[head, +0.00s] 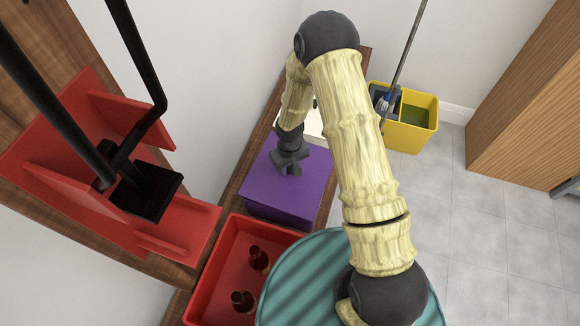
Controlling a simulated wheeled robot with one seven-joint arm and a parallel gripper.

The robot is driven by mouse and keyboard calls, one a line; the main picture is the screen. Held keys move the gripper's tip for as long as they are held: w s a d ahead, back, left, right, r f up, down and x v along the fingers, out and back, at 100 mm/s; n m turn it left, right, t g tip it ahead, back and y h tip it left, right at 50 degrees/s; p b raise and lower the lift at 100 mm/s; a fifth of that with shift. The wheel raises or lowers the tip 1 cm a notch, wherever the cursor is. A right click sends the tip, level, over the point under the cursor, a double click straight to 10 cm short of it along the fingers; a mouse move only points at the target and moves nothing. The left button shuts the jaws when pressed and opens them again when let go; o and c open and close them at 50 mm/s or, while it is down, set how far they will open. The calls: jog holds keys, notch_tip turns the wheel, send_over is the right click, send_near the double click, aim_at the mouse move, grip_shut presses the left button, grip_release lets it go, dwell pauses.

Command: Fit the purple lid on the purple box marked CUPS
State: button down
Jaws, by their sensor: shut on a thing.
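The purple lid (300,200) shows as a flat purple panel on the wooden bench's line, behind the red crate. A darker purple side, that of the purple box (275,215), shows along its front edge. The lid covers the box's opening from this view. I cannot tell whether it is fully seated or slightly above the rim. No CUPS marking is readable. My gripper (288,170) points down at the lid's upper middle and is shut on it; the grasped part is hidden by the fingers.
A red crate (213,285) with dark red bottles stands in front of the box. A pale object (315,124) lies behind it. A teal ridged round surface (300,290) is at the bottom. A yellow mop bucket (412,125) stands on the floor. A red shelf rack (85,150) is left.

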aim_at(290, 167)
jog(key=shift+s+d+f, duration=0.1)
jog(key=shift+s+f, duration=0.15)
jog(key=shift+f, duration=0.2)
jog(key=c, duration=1.2)
grip_release()
jog(key=shift+o, duration=0.8)
jog(key=shift+w+r, duration=0.15)
jog(key=shift+r, duration=0.5)
notch_tip(290, 167, up, 17)
jog(key=p, duration=0.3)
